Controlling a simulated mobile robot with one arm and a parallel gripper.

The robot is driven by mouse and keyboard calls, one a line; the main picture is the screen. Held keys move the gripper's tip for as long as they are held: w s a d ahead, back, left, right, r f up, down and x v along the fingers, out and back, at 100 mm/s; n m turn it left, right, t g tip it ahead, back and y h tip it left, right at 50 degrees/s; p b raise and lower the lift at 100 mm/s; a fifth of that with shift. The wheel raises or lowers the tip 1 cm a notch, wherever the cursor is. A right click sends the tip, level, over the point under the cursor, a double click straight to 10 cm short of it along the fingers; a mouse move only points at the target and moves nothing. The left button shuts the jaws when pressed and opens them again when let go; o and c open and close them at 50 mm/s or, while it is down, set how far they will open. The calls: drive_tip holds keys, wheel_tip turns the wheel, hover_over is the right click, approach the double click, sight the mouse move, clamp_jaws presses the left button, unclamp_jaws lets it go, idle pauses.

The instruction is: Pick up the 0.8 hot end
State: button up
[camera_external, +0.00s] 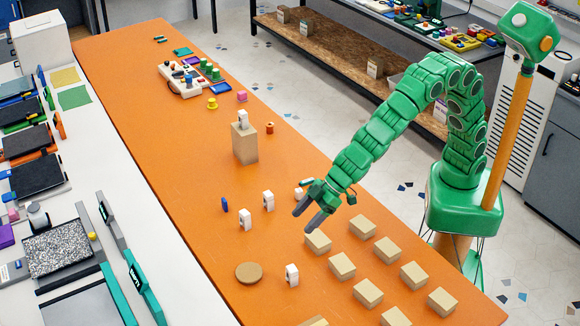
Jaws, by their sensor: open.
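Several small white upright pieces with dark marks, which look like the hot ends, stand on the orange table (190,230). One white piece (245,219) is left of my gripper, another (268,200) is a little behind it, and a third (292,274) is nearer the front. A further white piece (299,194) is partly hidden beside my gripper, and one more (242,119) sits on a tall tan block (244,144). The marks are too small to read, so I cannot tell which is the 0.8. My gripper (305,218) is open and empty, its dark fingers pointing down-left above the table.
Several tan blocks (342,265) stand in rows right of and below my gripper. A round tan disc (249,273) and a blue piece (225,204) lie to the left. An orange spool-like piece (270,128) is beside the tall block. The table's left strip is clear.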

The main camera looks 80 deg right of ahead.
approach(288, 274)
wheel_tip(288, 274, down, 2)
drive_tip(key=w, duration=0.1)
drive_tip(key=shift+x, duration=0.8)
drive_tip(key=shift+a+x, duration=0.15)
drive_tip(key=shift+x, duration=1.1)
drive_tip(key=shift+a+x, duration=0.2)
drive_tip(key=shift+x, duration=1.05)
drive_tip(key=shift+w+a+f, duration=0.35)
drive_tip(key=shift+w+f, duration=0.05)
drive_tip(key=c, duration=1.1)
